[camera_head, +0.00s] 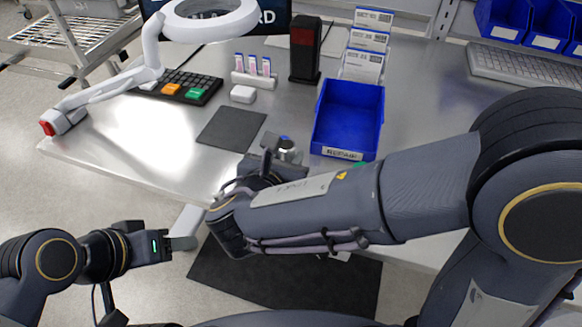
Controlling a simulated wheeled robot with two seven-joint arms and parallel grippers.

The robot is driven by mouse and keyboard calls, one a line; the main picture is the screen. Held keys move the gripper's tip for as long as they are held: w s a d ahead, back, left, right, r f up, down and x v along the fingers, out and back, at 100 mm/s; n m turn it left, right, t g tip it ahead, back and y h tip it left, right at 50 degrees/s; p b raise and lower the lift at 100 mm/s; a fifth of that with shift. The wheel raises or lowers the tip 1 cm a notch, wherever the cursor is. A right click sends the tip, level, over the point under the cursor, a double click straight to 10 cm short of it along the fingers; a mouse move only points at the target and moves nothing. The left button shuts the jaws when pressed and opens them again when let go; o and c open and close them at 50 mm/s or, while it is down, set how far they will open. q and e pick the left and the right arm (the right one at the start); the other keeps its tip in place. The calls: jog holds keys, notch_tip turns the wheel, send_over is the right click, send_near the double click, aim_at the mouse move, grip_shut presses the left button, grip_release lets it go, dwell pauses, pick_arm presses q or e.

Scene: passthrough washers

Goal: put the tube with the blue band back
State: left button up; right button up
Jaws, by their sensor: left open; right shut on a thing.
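My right gripper (268,163) is at the table's front edge, largely hidden behind my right forearm. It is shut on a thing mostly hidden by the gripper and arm. A small white rack (254,80) farther back holds several upright tubes with pink labels and bluish tops (253,65). My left gripper (182,243) is open and empty, low in front of the table.
An empty blue bin (348,118) stands right of my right gripper. A dark mat (231,129) lies on the table (130,140). A small white box (243,94), a black post with a red panel (305,50), a button keypad (190,88) and a lamp (150,55) stand farther back.

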jog(key=shift+w+d+f, duration=0.35)
jog(key=shift+f, duration=0.2)
jog(key=shift+w+d+f+b, duration=0.1)
jog(key=shift+w+f+b, duration=0.05)
jog(key=shift+f, duration=0.8)
jog(key=shift+w+f+b, duration=0.1)
jog(key=shift+f+b, duration=0.05)
jog(key=shift+f, duration=0.75)
jog(key=shift+f, duration=0.2)
jog(key=o, duration=1)
jog(key=shift+r, duration=0.15)
